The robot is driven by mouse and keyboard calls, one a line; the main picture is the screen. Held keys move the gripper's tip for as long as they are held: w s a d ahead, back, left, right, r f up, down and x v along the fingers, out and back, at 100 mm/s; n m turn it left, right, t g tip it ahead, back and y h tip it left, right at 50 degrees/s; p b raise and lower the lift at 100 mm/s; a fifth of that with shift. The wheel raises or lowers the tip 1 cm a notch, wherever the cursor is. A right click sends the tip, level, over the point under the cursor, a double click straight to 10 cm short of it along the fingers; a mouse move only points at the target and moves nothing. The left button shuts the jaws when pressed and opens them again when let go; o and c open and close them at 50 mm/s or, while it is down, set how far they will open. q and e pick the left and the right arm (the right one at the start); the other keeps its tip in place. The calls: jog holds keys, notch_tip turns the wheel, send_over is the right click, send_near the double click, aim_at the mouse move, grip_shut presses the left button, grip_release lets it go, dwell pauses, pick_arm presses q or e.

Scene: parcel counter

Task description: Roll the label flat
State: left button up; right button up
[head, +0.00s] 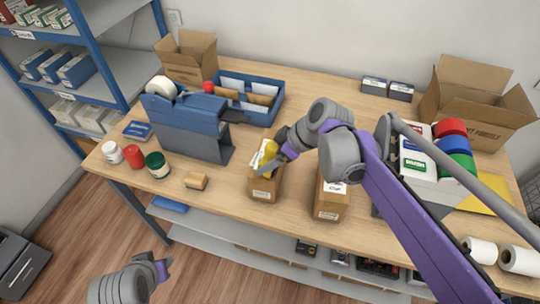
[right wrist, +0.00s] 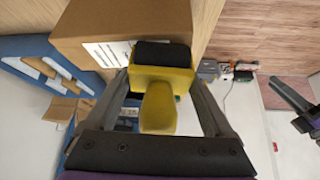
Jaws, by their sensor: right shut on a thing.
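A yellow hand roller with a black roller head (right wrist: 165,55) is between the fingers of my right gripper (right wrist: 165,100). In the head view the yellow roller (head: 271,155) is over the top of a small brown carton (head: 265,186). In the right wrist view the roller head is against or very near the carton (right wrist: 110,22), overlapping the end of its white label (right wrist: 104,52). The roller hides part of the label, so I cannot tell whether it lies flat. My left gripper (head: 162,268) hangs low at the bottom left, away from the counter; its fingers are unclear.
A second carton (head: 331,200) stands to the right on the wooden counter (head: 225,205). An open box (head: 480,105) is at the right.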

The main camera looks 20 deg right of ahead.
jog(key=shift+f, duration=0.1)
jog(key=shift+a, duration=0.1)
jog(key=shift+w+a, duration=0.55)
jog(key=shift+a, duration=0.05)
jog(key=shift+w+a, duration=0.55)
jog(key=shift+a, duration=0.1)
jog(key=shift+w+a, duration=0.55)
jog(key=shift+a, duration=0.15)
